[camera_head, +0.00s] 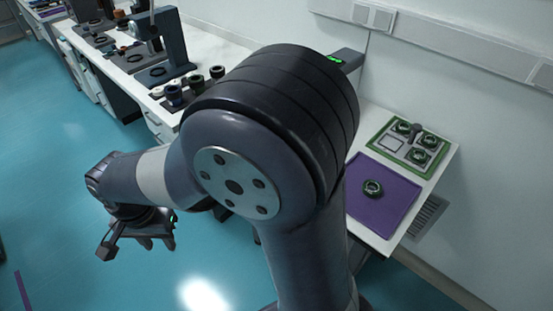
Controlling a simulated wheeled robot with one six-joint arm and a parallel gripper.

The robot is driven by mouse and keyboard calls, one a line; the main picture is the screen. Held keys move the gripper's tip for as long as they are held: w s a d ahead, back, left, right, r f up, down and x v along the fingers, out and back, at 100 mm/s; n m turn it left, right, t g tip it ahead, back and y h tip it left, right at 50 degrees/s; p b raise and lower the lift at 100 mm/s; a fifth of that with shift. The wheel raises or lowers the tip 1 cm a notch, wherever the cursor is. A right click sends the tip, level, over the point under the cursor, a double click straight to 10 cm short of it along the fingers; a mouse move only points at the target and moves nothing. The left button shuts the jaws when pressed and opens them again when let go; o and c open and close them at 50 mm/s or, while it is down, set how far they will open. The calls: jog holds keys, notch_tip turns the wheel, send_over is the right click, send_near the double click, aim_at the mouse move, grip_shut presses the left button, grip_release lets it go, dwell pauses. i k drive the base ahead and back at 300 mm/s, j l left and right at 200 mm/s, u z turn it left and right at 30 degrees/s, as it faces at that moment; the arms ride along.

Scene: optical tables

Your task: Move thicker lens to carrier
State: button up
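A dark ring-shaped lens (372,188) lies on a purple mat (386,216) on the white table at right. Behind the mat is a green-rimmed tray (401,165), possibly the carrier, with several square places. Ring-shaped lenses (421,156) sit in some places, and one place (391,144) at the tray's left looks empty. I cannot tell which lens is thicker. My gripper (148,243) hangs over the blue floor at left, far from mat and tray. No held object shows; its finger opening is unclear.
A long white bench (205,50) at the back left holds a dark stand (172,45), several small dark cylinders (195,83) and other optical parts. My arm fills the middle and hides part of both tables. A wall stands behind the right table.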

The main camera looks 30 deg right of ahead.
aim_at(391, 143)
jog(key=i+j+z, duration=0.15)
jog(key=j+z, duration=0.15)
jog(key=z, duration=0.15)
jog(key=i+j+z, duration=0.1)
jog(key=j+z, duration=0.2)
jog(key=z, duration=0.2)
jog(key=j+z, duration=0.3)
jog(key=z, duration=0.15)
jog(key=j+z, duration=0.35)
jog(key=z, duration=0.15)
jog(key=i+j+z, duration=0.15)
jog(key=z, duration=0.35)
jog(key=i+j+z, duration=0.15)
jog(key=z, duration=0.35)
jog(key=i+j+z, duration=0.1)
jog(key=j+z, duration=0.35)
jog(key=l, duration=0.1)
